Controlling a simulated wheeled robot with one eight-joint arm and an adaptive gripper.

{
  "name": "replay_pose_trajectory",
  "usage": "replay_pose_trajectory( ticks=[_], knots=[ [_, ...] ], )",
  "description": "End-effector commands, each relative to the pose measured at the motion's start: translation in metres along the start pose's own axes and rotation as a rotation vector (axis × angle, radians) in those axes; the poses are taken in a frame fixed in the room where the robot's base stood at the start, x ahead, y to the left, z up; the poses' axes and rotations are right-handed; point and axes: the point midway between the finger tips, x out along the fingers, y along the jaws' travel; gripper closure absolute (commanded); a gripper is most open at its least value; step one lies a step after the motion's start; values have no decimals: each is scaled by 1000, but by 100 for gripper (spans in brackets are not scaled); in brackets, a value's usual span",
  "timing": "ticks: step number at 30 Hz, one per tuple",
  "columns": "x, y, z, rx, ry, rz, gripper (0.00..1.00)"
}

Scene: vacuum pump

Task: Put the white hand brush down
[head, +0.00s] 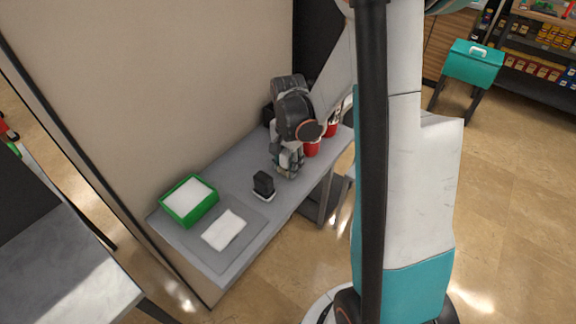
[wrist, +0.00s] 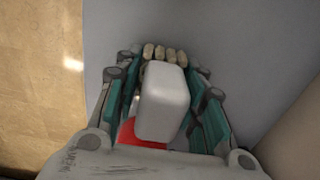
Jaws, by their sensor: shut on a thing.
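The white hand brush (wrist: 164,102) is between the fingers of my gripper (wrist: 163,100) in the wrist view. Its smooth white block faces the camera, and tan bristle tufts (wrist: 165,53) show past its far end. My gripper is shut on it. In the head view my gripper (head: 288,160) points down over the grey table (head: 238,172), towards its far right part. The brush is mostly hidden by the fingers there. I cannot tell whether the brush touches the tabletop.
Red cups (head: 312,148) stand close to the right of my gripper. A black item on a white base (head: 264,184) stands to its left. A green box (head: 188,200) with white contents and a white cloth (head: 224,230) on a grey mat are at the near end. A beige wall (head: 150,80) runs behind.

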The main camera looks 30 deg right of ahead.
Motion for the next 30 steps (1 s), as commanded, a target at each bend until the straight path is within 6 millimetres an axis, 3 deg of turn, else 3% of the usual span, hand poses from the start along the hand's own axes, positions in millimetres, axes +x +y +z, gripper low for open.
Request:
replay_pose_trajectory(
  ticks=[16, 18, 19, 21, 30],
  knots=[
    [12, 0, 0, 0, 0, 0, 89],
    [14, 1, 1, 0, -1, 0, 92],
    [15, 1, 1, 0, -1, 1, 60],
    [14, 1, 1, 0, -1, 1, 44],
    [13, 1, 1, -1, -1, 0, 43]
  ],
)
